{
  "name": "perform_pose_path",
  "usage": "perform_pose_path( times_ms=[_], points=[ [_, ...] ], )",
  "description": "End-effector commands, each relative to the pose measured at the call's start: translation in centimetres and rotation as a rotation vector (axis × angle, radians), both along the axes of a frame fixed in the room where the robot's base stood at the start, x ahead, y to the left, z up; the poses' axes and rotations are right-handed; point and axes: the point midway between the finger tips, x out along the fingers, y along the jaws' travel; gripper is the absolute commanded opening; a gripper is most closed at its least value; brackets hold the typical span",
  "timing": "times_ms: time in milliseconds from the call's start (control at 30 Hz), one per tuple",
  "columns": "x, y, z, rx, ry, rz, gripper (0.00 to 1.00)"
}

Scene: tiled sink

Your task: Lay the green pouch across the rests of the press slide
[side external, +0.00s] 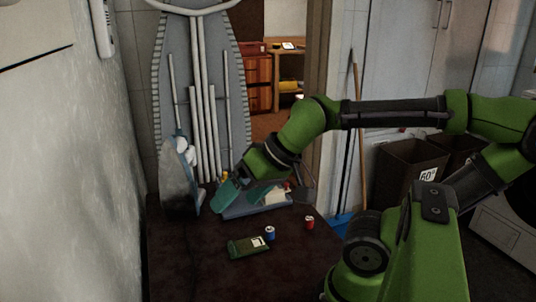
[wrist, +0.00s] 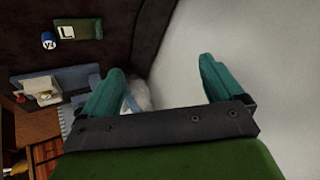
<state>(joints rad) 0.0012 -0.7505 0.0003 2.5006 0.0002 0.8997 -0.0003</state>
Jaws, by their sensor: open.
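The green pouch (side external: 248,247) lies flat on the dark table, with a pale label at its right end. In the wrist view the pouch (wrist: 78,30) is at the upper left. A blue-grey base (side external: 238,212) with a pale block on it stands farther back; it seems to be the press slide, also in the wrist view (wrist: 76,77). Its rests cannot be made out. My gripper (side external: 224,197) is above the table near the base's left end, apart from the pouch. In the wrist view my gripper (wrist: 161,65) has its teal fingers spread wide with nothing between them.
A blue can (side external: 269,233) stands beside the pouch, and a red can (side external: 309,222) to its right. A grey upright object (side external: 178,182) stands at the table's back left. A pale wall (side external: 75,170) borders the left side. The table's front left is clear.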

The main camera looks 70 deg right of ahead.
Motion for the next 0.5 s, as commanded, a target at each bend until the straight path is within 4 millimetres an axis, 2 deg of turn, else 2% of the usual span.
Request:
perform_pose_path(
  times_ms=[167, 267, 367, 500],
  points=[
    [1.1, -1.5, -1.5, -0.004, 0.079, -0.056, 0.94],
    [2.5, -3.7, -2.9, -0.064, 0.177, -0.038, 0.94],
    [3.8, -6.6, -4.6, -0.181, 0.292, 0.109, 0.94],
    [4.9, -10.3, -6.8, -0.325, 0.423, 0.425, 0.94]
  ],
)
